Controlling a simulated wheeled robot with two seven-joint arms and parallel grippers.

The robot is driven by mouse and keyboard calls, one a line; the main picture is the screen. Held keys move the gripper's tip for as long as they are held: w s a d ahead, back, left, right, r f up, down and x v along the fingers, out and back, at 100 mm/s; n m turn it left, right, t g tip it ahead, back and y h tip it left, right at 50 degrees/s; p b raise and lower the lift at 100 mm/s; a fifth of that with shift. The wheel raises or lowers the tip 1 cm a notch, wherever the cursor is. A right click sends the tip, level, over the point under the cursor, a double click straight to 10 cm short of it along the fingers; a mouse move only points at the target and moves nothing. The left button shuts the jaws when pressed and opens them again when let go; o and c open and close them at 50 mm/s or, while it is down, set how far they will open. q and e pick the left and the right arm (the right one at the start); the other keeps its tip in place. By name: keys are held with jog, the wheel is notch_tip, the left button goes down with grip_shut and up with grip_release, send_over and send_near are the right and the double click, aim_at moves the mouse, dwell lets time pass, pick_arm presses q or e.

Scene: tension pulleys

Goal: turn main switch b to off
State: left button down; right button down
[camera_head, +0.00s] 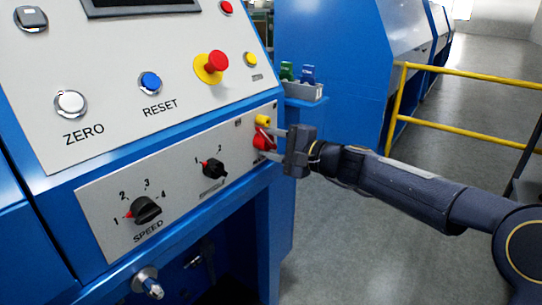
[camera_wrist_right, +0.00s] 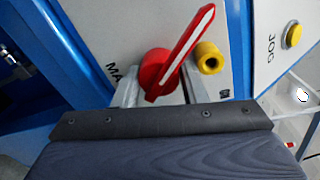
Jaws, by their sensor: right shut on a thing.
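The main switch is a red rotary handle (camera_head: 262,139) at the right end of the lower grey panel. In the right wrist view the red handle (camera_wrist_right: 178,58) has a white stripe along it and points up and to the right. A yellow round part (camera_wrist_right: 208,56) sits beside it. My right gripper (camera_head: 270,140) reaches in from the right and is shut on the red handle, a finger on each side of it. Partly hidden lettering starting "MA" is left of the handle; the off mark is not readable. My left gripper is not in view.
The lower panel also bears a black speed knob (camera_head: 146,210) and a smaller black selector (camera_head: 213,168). A red emergency button (camera_head: 217,61) is above. A yellow railing (camera_head: 395,105) stands behind my right arm.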

jog(key=shift+n+b, duration=0.4)
jog(key=shift+b, duration=0.05)
dwell(0.3)
jog(key=c, duration=0.9)
grip_release()
jog(key=shift+r, duration=0.1)
